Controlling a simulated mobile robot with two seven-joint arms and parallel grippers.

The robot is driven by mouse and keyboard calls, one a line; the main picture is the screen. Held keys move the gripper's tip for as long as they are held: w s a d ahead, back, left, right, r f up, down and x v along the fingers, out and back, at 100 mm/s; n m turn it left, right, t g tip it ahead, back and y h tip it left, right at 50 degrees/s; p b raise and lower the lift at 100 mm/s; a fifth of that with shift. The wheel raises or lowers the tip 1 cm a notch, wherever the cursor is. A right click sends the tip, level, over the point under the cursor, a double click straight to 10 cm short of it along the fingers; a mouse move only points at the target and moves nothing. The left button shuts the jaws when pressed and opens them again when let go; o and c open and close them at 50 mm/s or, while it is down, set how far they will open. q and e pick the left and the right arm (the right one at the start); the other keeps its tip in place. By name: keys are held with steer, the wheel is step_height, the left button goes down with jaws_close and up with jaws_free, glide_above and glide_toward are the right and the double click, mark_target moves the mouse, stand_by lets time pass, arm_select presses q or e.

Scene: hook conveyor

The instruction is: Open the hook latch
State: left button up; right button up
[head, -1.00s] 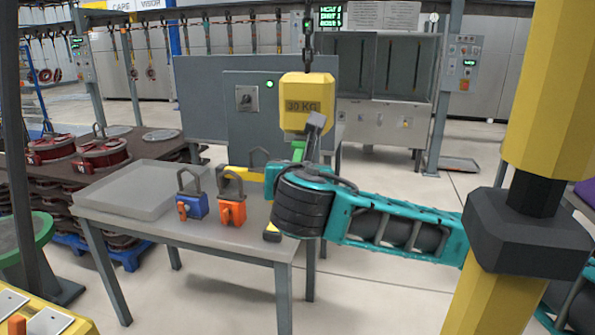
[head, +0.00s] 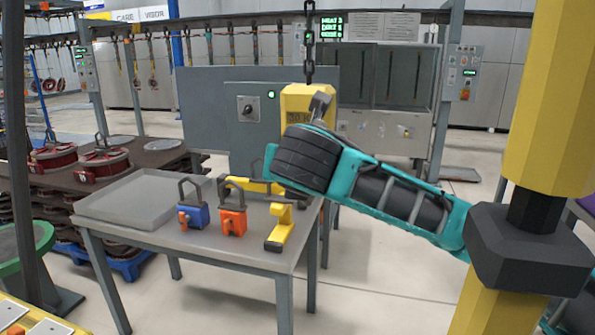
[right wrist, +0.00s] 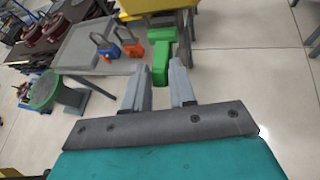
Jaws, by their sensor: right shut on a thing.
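A yellow hook block (head: 296,100) marked 30 KG hangs on a dark chain (head: 309,60) above the right end of the table. The lower edge of its yellow body shows at the top of the right wrist view (right wrist: 150,7). Below it is a green latch (right wrist: 161,60). My right gripper (right wrist: 161,66) is shut on the green latch, with a grey finger on each side. In the head view my right gripper (head: 320,103) is in front of the block, and my teal wrist hides the latch and hook. My left gripper is out of view.
The grey table (head: 190,238) holds a tray (head: 130,220), a blue padlock (head: 193,215), an orange padlock (head: 232,220) and a yellow-and-black tool (head: 280,228). A grey control box (head: 250,140) stands behind. Floor right of the table is clear.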

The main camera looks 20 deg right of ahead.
steer(key=shift+a+r+m+g+y, duration=0.15)
steer(key=shift+r+m+g+y, duration=0.15)
steer(key=shift+r+g+y, duration=0.7)
steer(key=shift+r+h, duration=0.3)
steer(key=shift+r, duration=0.1)
steer(key=shift+w+d+r+g+y, duration=0.2)
steer(key=shift+r+g+y, duration=0.1)
steer(key=shift+r+g, duration=0.35)
steer(key=shift+w+d+r+g+y, duration=0.15)
steer(key=shift+r+g+y, duration=0.15)
steer(key=shift+r+g, duration=0.3)
steer(key=shift+c, duration=0.2)
steer(key=shift+a, duration=0.1)
